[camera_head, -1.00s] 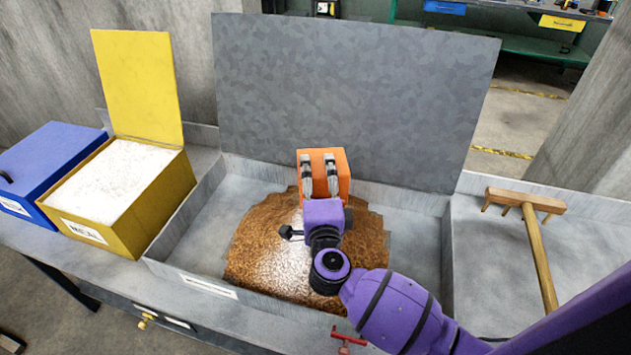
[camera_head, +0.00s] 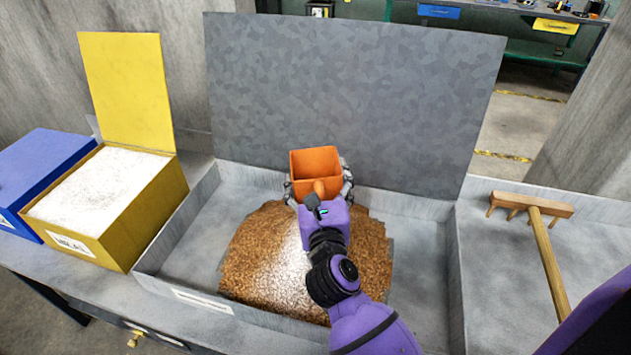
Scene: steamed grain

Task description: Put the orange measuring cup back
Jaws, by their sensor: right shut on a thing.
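The orange measuring cup (camera_head: 315,162) is a square open box with a short handle toward me. It is upright above the back of the grey tub, and its visible inside looks empty. My right gripper (camera_head: 319,190) is shut on the cup, with fingers at both sides near the handle. Below it, a mound of brown grain (camera_head: 255,245) lies in the tub, with white powder (camera_head: 290,270) spread over its middle. My left gripper is not in view.
The grey tub (camera_head: 178,235) has its grey lid (camera_head: 350,95) standing open behind. A yellow box (camera_head: 150,222) of white powder, lid raised, and a closed blue box (camera_head: 45,165) stand at left. A wooden rake (camera_head: 540,235) lies at right, where the bench is otherwise clear.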

